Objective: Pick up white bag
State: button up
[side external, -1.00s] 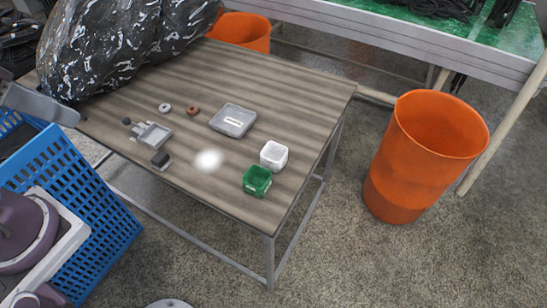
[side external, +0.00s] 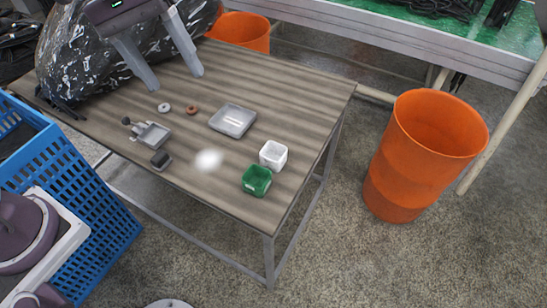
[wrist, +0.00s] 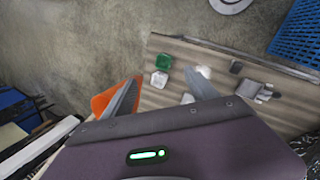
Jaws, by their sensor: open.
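A small white rounded, soft-looking blob (side external: 208,160), which looks like the white bag, lies on the wooden table (side external: 290,100) left of a green box. It also shows in the wrist view (wrist: 204,71), just beyond the right fingertip. My gripper (side external: 174,80) is open and empty, with its fingers spread and pointing down above the table's far-left part. In the side view it is up and to the left of the white bag, apart from it. In the wrist view my gripper's fingers (wrist: 163,76) are wide apart.
Near the bag are a green box (side external: 257,180), a white box (side external: 273,155), a grey tray (side external: 232,120), a small grey holder (side external: 152,135), a dark block (side external: 161,159) and two rings. A black plastic bundle (side external: 75,60) fills the far-left corner. Orange bins (side external: 415,160) stand off the table.

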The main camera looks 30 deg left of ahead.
aim_at(283, 157)
jog(key=w+f+n+h, duration=0.3)
jog(key=w+f+n, duration=0.1)
jog(key=f, duration=0.6)
jog(key=w+d+f+n+h, duration=0.1)
jog(key=w+f+n+h, duration=0.2)
jog(key=w+f, duration=0.4)
jog(key=w+d+f+n+h, duration=0.1)
jog(key=w+f+n+h, duration=0.2)
jog(key=f, duration=0.9)
jog(key=shift+w+f+n+g, duration=0.15)
jog(key=shift+w+n, duration=0.45)
jog(key=shift+w+f+n+g, duration=0.15)
jog(key=shift+w+n, duration=0.45)
jog(key=shift+h, duration=0.3)
jog(key=x, duration=1.2)
jog(key=shift+w+d+f, duration=0.1)
jog(key=shift+w+f, duration=0.15)
jog(key=shift+f, duration=0.15)
jog(key=shift+c, duration=0.5)
